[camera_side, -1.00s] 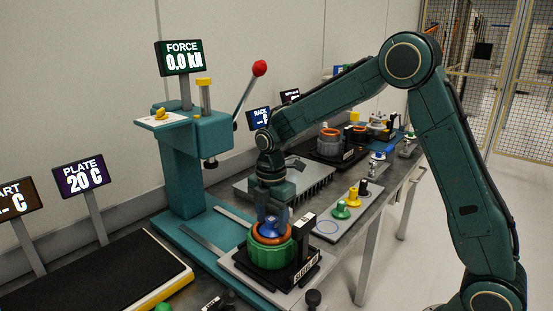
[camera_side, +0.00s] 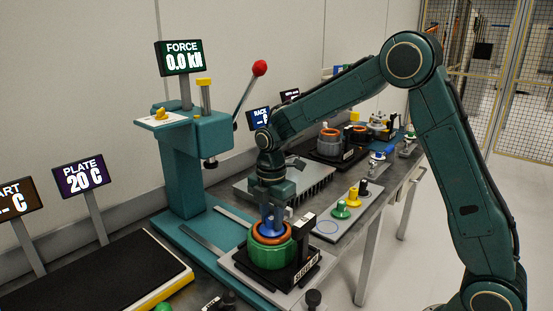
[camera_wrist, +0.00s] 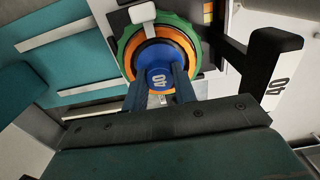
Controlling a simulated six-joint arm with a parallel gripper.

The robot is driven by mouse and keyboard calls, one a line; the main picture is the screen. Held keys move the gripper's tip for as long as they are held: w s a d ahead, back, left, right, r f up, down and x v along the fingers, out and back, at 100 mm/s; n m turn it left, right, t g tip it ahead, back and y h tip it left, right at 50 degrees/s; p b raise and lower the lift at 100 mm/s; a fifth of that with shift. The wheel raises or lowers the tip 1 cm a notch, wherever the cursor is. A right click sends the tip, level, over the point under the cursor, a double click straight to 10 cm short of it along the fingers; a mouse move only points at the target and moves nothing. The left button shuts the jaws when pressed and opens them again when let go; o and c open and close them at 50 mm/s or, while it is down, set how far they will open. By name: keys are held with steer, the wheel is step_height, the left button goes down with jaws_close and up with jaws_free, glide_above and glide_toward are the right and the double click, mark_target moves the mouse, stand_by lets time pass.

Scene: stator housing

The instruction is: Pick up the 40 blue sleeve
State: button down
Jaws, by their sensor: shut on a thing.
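The blue sleeve (camera_wrist: 158,76) is marked 40 and shows in the wrist view between my gripper's fingers. In the side view the blue sleeve (camera_side: 268,229) sits within the orange ring of the green stator housing (camera_side: 272,252). My gripper (camera_side: 272,211) points down over the housing and is shut on the sleeve. In the wrist view the fingertips (camera_wrist: 158,88) lie on either side of the sleeve. The sleeve's lower part is hidden inside the housing. The green housing (camera_wrist: 128,47) surrounds it with its orange ring.
A black post (camera_side: 308,236) stands close to the right of the housing, on a fixture labelled SLEEVE 40. The teal press (camera_side: 190,150) with a red-knobbed lever stands to the left. A tray with green, yellow and black pieces (camera_side: 340,210) lies to the right.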

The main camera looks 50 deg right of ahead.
mark_target(272, 218)
step_height(272, 218, up, 20)
stand_by(0.6)
steer(key=shift+f, duration=0.1)
stand_by(0.4)
